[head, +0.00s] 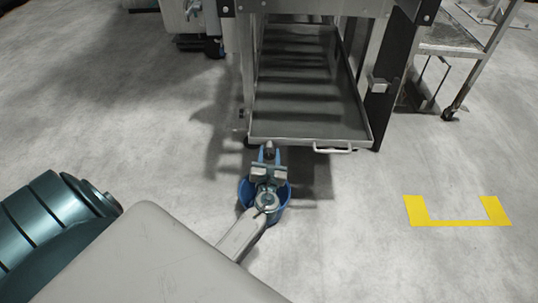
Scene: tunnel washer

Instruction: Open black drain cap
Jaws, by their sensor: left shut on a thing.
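My left gripper (269,154) reaches down to the front edge of the low metal tray under the machine, near the middle of the head view. Its blue fingers are shut on a small dark piece (269,146) at the tray's front lip, which looks like the black drain cap. The fingers cover most of the cap, so I cannot tell whether it is open or closed. My right gripper is not in view.
The long metal tray (300,129) has a handle (335,150) on its front, right of my gripper. A wheeled metal cart (450,45) stands at the upper right. Yellow tape (458,222) marks the clear grey floor at the right.

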